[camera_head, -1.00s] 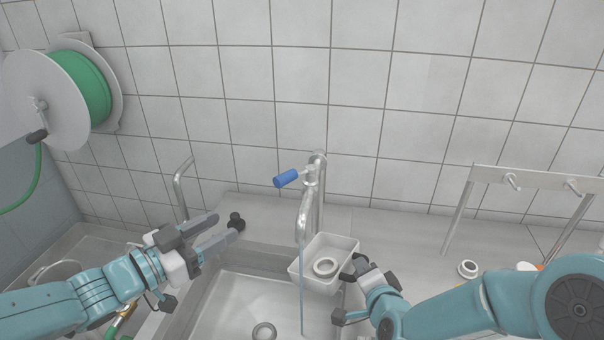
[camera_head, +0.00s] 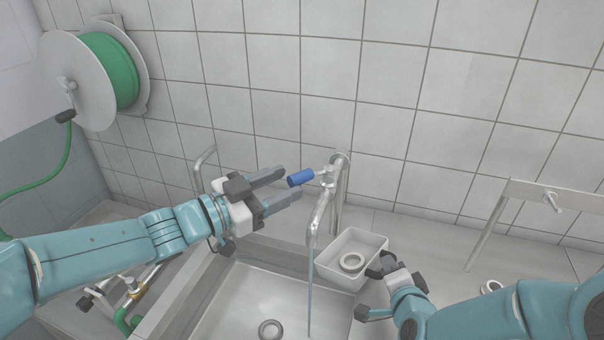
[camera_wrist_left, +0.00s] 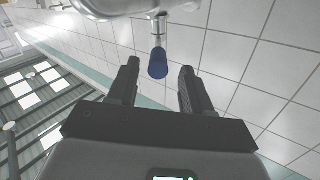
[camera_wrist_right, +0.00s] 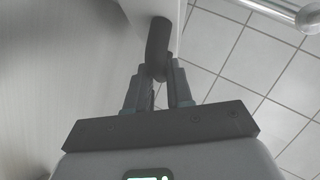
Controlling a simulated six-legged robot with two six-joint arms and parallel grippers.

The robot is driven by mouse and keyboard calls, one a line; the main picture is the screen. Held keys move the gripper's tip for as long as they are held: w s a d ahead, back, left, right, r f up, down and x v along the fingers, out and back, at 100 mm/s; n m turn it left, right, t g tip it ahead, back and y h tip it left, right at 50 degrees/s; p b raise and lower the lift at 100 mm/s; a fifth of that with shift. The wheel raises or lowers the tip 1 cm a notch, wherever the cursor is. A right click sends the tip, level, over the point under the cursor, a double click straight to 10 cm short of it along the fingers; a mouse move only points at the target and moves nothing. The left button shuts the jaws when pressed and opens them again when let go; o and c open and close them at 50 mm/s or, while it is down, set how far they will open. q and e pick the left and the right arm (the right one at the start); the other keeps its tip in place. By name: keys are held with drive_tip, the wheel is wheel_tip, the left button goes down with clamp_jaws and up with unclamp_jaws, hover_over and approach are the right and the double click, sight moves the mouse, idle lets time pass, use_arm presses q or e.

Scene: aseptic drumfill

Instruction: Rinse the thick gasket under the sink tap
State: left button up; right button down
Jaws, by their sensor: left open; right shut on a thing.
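The steel sink (camera_head: 240,300) lies below the tap. A metal rack (camera_head: 530,192) stands at the right, with a ring (camera_head: 491,287) on the counter near it. A green hose reel (camera_head: 108,70) hangs at the upper left. A bent pipe (camera_head: 200,165) rises left of the tap.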

sight(309, 174)
use_arm(q)
drive_tip(key=x, duration=0.3)
drive_tip(key=shift+d+r, duration=0.15)
drive_tip(key=shift+d, duration=0.2)
drive_tip(key=shift+w+d, duration=0.25)
drive_tip(key=shift+w, duration=0.05)
drive_tip(key=shift+s, duration=0.15)
drive_tip(key=c, duration=0.4)
clamp_jaws()
drive_tip(key=shift+p, duration=0.3)
